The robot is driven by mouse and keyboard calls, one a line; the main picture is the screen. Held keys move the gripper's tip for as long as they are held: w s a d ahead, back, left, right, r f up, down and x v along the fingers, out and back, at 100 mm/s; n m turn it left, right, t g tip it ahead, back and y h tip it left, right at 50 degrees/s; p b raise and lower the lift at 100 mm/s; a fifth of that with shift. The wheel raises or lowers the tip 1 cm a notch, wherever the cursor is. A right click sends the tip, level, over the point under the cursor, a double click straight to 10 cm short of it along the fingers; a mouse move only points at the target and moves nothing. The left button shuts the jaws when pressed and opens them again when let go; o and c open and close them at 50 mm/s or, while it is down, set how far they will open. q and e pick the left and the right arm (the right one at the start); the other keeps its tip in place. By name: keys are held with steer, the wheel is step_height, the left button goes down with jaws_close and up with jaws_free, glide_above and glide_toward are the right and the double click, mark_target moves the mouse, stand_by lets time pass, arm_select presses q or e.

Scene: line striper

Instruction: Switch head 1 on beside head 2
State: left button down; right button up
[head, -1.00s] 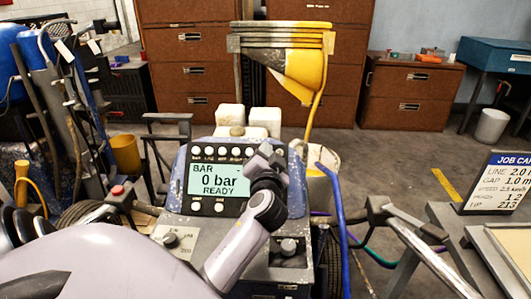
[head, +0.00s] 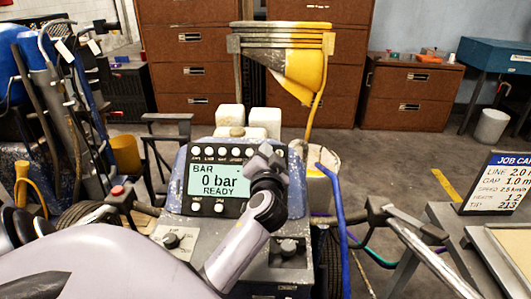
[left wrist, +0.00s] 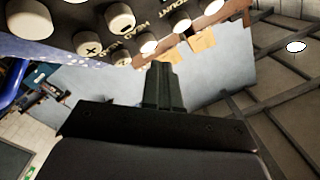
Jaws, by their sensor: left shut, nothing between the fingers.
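The striper's console (head: 178,180) stands in front of me in the head view. In the left wrist view large white buttons (left wrist: 120,17) show close up at the top, with a label beginning "HEAD" and one reading "COUNT". My left gripper (head: 263,151) is shut and empty at the console's right side; its fingers (left wrist: 163,72) point towards the button row, apparently just short of it. My right gripper is not seen.
A job card (head: 497,183) at the right lists line, gap, speed, heads "1 2" and tip. A blue hose (head: 340,215) and handlebar (head: 375,208) stand to the right. A yellow hopper (head: 303,75) rises behind.

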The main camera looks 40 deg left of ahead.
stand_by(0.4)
arm_select(q)
steer(key=shift+f, duration=0.1)
steer(key=shift+w+a+f+b, duration=0.2)
steer(key=shift+w+b, duration=0.05)
steer(key=shift+b, duration=0.15)
steer(key=shift+w+a+f+b, duration=0.2)
steer(key=shift+f+b, duration=0.15)
steer(key=shift+b, duration=0.05)
stand_by(0.6)
steer(key=shift+r, duration=0.15)
steer(key=shift+s+d+r+p, duration=0.4)
steer(key=shift+s+r+p, duration=0.05)
steer(key=shift+r+p, duration=0.1)
steer(key=shift+f, duration=0.1)
